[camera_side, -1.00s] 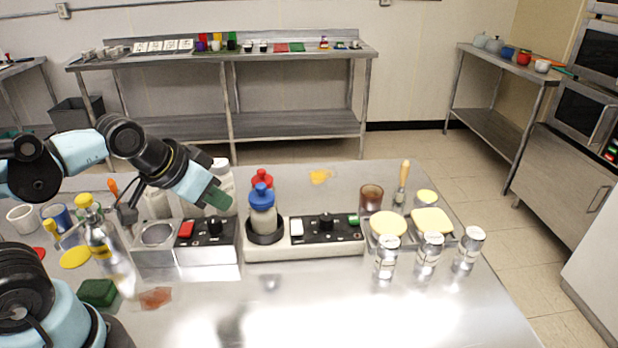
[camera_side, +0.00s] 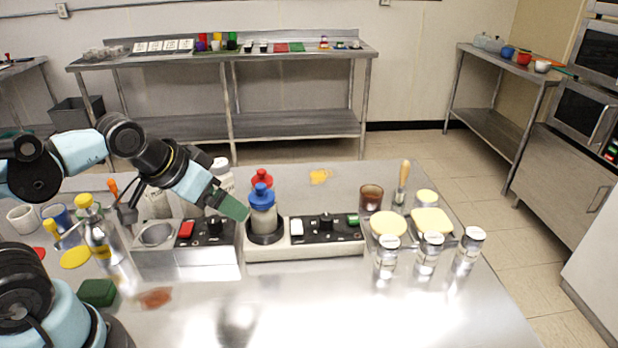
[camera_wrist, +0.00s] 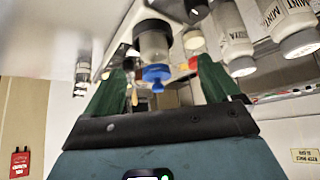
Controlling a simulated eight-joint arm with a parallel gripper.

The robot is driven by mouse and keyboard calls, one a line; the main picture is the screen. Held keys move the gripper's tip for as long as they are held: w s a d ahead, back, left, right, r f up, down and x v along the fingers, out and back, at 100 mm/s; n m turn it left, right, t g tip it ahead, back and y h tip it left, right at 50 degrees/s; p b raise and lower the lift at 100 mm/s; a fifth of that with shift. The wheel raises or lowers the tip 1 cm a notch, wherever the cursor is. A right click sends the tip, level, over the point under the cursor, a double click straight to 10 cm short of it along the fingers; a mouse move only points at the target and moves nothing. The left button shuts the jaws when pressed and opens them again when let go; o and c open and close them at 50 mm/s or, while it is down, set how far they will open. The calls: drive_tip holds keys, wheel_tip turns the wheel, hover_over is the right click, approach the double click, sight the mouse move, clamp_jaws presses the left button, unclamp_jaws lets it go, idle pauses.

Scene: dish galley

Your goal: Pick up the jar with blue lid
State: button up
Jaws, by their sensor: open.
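The jar with the blue lid (camera_side: 263,218) stands upright in the dark round holder on the white appliance base. Its blue lid (camera_side: 262,195) has a small knob on top. My gripper (camera_side: 235,209) is just left of the jar, its green fingertips close to the jar's upper part. In the wrist view the jar (camera_wrist: 153,45) and its lid lie ahead, in line with the gap between my two spread green fingers (camera_wrist: 161,66). My gripper is open and empty. I cannot tell whether a finger touches the jar.
A red-lidded bottle (camera_side: 261,177) stands right behind the jar. White bottles (camera_wrist: 232,38) show to the right in the wrist view. The base's control panel (camera_side: 325,229) lies right of the jar, and a unit with a red switch (camera_side: 186,229) lies left. The front tabletop is mostly clear.

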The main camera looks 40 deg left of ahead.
sight(266, 209)
drive_tip(key=w+a+r+n+h, duration=0.1)
drive_tip(key=a+n+h, duration=0.15)
drive_tip(key=n, duration=1.15)
drive_tip(key=w+a+n+h, duration=0.1)
drive_tip(key=n+h, duration=0.2)
drive_tip(key=n, duration=1.1)
drive_tip(key=shift+x, duration=6)
drive_tip(key=shift+w+r, duration=0.1)
drive_tip(key=c, duration=1.4)
